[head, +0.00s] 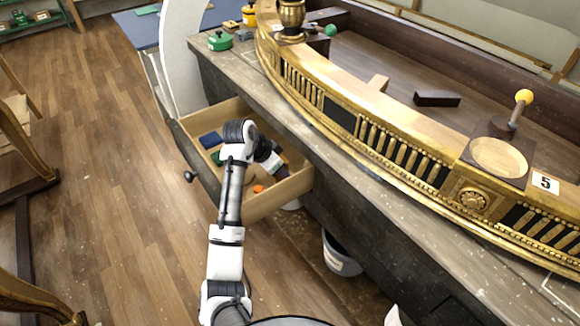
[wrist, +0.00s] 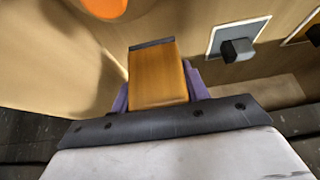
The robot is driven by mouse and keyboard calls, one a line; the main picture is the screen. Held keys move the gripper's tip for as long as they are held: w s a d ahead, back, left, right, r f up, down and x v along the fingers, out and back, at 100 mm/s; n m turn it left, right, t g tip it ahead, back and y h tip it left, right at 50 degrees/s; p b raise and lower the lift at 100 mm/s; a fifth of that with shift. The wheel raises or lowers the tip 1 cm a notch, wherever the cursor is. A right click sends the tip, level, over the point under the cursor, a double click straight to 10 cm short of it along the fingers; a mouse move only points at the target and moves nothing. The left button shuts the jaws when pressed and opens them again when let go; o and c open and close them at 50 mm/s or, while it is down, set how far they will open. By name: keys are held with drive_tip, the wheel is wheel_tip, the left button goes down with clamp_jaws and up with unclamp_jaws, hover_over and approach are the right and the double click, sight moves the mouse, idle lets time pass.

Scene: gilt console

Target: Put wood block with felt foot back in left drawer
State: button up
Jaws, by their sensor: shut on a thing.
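The wood block (wrist: 158,78) is orange-brown with a dark felt strip (wrist: 152,44) on its far end. My gripper (wrist: 160,88) is shut on it, with a purple finger on each side. In the head view my gripper (head: 280,168) reaches down inside the pulled-out left drawer (head: 292,188), near its right side. The block itself is hidden by my arm there. The drawer's pale wood interior also shows in the wrist view (wrist: 50,60). I cannot tell whether the block touches the drawer floor.
The drawer also holds a blue piece (head: 210,139), a green piece (head: 216,158) and an orange round piece (head: 258,188). A dark block on a white-edged square (wrist: 238,42) is right of the held block. The gilt console rail (head: 350,125) stands on the bench above.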

drive_tip(key=shift+w+d+f+p, duration=0.25)
drive_tip(key=shift+w+d+f, duration=0.4)
drive_tip(key=shift+d, duration=0.2)
drive_tip(key=shift+w+d+f+p, duration=0.2)
drive_tip(key=shift+w+d+f, duration=0.3)
drive_tip(key=shift+d+f, duration=0.3)
drive_tip(key=o, duration=1.1)
drive_tip(key=b+v, duration=0.2)
drive_tip(key=v, duration=1)
drive_tip(key=shift+r, duration=0.1)
drive_tip(key=shift+w, duration=0.1)
